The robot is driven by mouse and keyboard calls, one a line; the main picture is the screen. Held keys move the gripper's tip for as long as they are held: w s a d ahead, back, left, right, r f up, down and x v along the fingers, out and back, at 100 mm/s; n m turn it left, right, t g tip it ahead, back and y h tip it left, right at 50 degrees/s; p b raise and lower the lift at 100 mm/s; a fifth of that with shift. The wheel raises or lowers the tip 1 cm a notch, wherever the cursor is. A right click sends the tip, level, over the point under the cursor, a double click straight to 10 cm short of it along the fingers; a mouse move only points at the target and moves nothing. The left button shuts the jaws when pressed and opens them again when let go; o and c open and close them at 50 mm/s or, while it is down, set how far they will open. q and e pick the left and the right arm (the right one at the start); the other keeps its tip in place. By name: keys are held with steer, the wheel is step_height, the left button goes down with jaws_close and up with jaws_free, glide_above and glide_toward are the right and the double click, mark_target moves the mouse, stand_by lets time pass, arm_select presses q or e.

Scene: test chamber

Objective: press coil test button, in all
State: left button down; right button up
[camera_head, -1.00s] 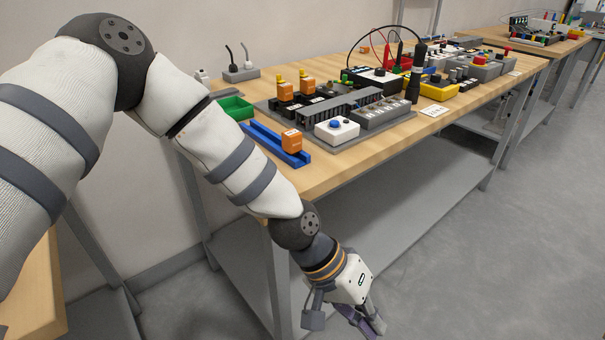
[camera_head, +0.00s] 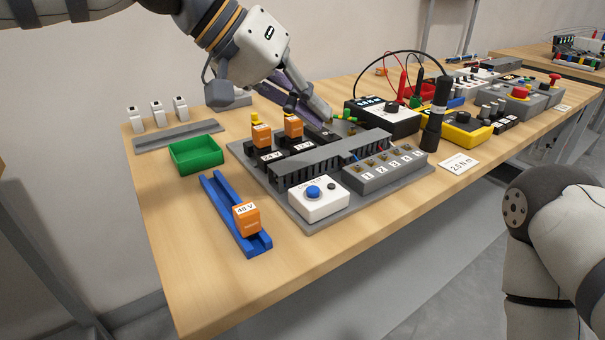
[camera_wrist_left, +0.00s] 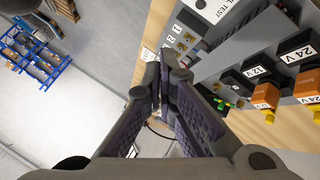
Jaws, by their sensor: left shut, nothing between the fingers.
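The coil test box (camera_head: 318,203) is a white block with a round blue button (camera_head: 313,191) and a small dark spot beside it. It stands at the front of the grey board (camera_head: 300,222). In the left wrist view the box (camera_wrist_left: 212,10) is at the top edge, with part of its "TEST" label showing; its blue button cannot be made out there. My left gripper (camera_head: 318,108) is shut and empty above the back of the board, behind the box and apart from it. Its fingertips meet in the left wrist view (camera_wrist_left: 158,72). My right arm shows at the lower right, its gripper out of frame.
Two orange relays (camera_head: 262,136) (camera_head: 293,128) stand in sockets behind a grey slotted duct (camera_head: 335,158). A numbered terminal block (camera_head: 385,170) is right of the box. An orange 48 V block (camera_head: 246,218) sits on a blue rail (camera_head: 222,200).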

arm_select(q)
steer(key=shift+s+a+r, duration=0.15)
steer(key=shift+r, duration=0.05)
arm_select(e)
steer(key=shift+s, duration=0.15)
arm_select(q)
steer(key=b, duration=0.1)
glide_above(310, 186)
step_height(310, 186, down, 7)
steer(key=shift+r, duration=0.1)
steer(key=shift+f, duration=1.05)
arm_select(e)
steer(key=shift+s+f+g, duration=0.3)
steer(key=shift+s+f, duration=0.5)
steer(key=shift+s, duration=0.05)
arm_select(q)
steer(key=shift+f, duration=0.15)
arm_select(e)
steer(key=shift+w, duration=0.1)
arm_select(q)
steer(key=shift+f, duration=0.3)
arm_select(e)
steer(key=shift+r, duration=0.1)
